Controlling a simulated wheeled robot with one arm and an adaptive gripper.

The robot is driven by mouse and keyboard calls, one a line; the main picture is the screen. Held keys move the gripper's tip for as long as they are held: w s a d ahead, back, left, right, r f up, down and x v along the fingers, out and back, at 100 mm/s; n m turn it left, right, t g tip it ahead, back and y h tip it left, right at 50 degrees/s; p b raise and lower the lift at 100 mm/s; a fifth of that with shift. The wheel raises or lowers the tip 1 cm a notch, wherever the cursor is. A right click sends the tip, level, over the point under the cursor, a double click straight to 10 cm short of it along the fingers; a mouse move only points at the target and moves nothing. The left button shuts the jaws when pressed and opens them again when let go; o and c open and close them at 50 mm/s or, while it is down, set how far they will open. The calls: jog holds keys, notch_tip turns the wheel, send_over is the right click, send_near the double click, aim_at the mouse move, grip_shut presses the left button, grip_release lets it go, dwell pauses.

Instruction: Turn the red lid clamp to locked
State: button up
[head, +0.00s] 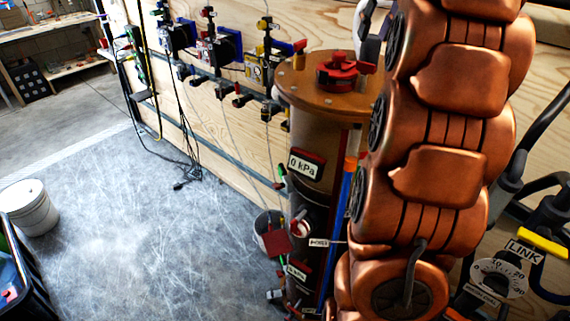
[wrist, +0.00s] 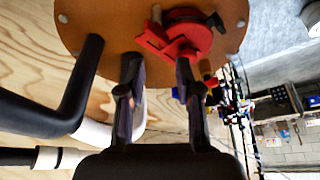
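The red lid clamp (head: 340,72) sits on top of the round copper-brown lid (head: 310,88) of a tall cylinder in the head view. It is a red disc with a red bar across it. In the wrist view the clamp (wrist: 183,36) is just beyond my gripper (wrist: 158,68), mostly toward the right finger. The two dark fingers are spread apart with nothing between them. The right finger overlaps the clamp's edge in the picture; I cannot tell whether they touch. In the head view my copper-coloured arm covers the cylinder's right side, and I cannot make out the gripper.
Black and white pipes (wrist: 80,85) run close to the left finger in the wrist view. Valves and gauges (head: 215,48) line the plywood wall left of the cylinder. A dial marked LINK (head: 498,280) is at lower right. A white bucket (head: 30,208) stands on open floor.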

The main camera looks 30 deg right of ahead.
jog(key=shift+n+g+y, duration=0.5)
jog(key=shift+y, duration=0.2)
jog(key=a+f, duration=0.2)
jog(key=a, duration=0.1)
jog(key=a+f, duration=0.2)
jog(key=a, duration=0.1)
jog(key=w+a+f, duration=0.1)
jog(key=a+f, duration=0.2)
jog(key=a, duration=0.1)
jog(key=s+a+f+n+g, duration=0.1)
jog(key=s+a+f, duration=0.3)
jog(key=a+f, duration=0.4)
jog(key=s+a+f+n+g+y, duration=0.1)
jog(key=s+a+f, duration=0.4)
jog(key=a+f, duration=0.3)
jog(key=shift+s+g+b, duration=0.2)
jog(key=shift+g+b, duration=0.2)
jog(key=shift+f, duration=0.1)
